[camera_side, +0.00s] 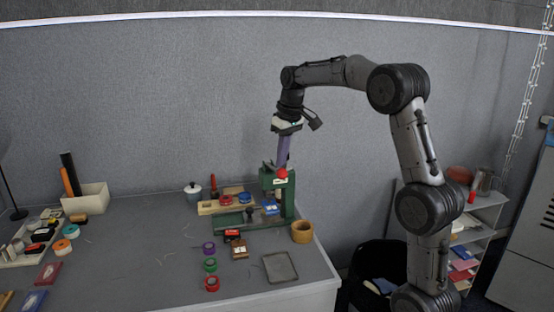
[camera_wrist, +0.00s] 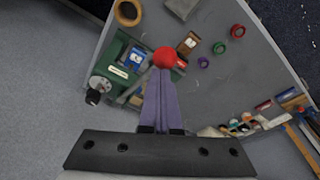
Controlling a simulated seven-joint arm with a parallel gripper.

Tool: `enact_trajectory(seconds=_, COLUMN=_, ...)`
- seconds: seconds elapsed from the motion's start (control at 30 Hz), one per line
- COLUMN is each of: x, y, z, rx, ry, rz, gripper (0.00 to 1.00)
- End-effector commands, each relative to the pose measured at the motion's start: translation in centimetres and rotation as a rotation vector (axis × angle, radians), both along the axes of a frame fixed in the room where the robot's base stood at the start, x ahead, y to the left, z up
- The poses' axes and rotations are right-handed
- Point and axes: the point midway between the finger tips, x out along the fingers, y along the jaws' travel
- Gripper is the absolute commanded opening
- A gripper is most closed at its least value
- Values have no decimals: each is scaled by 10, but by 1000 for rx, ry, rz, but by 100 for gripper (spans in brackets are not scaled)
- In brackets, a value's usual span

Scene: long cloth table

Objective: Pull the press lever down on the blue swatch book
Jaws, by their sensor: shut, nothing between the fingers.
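A green press (camera_side: 289,200) stands near the right end of the table, its green base reaching left. Its lever ends in a red ball knob (camera_side: 282,173), also seen at the fingertips in the wrist view (camera_wrist: 165,57). The blue swatch book (camera_side: 270,208) lies under the press head, partly hidden by it; in the wrist view it shows as a blue patch (camera_wrist: 136,58) beside the knob. My gripper (camera_side: 282,163) points down with its purple fingers shut and empty, right above the knob. I cannot tell whether the tips touch it.
A wooden tray (camera_side: 208,208) with coloured rolls stands behind the press base. A tan ring (camera_side: 302,232) stands to the right, near the table edge. Tape rolls (camera_side: 210,265), a small brown block (camera_side: 239,250) and a grey tray (camera_side: 280,267) lie in front.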

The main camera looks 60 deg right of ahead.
Motion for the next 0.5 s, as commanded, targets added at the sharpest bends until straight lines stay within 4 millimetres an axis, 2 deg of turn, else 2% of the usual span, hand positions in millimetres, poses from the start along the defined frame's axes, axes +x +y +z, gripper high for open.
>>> enact_trajectory(seconds=0.17, x=0, y=0, z=5, rx=2, ry=3, rz=0, gripper=0)
enact_trajectory(seconds=0.5, x=3, y=-3, z=33, rx=1, ry=2, rz=0, gripper=0)
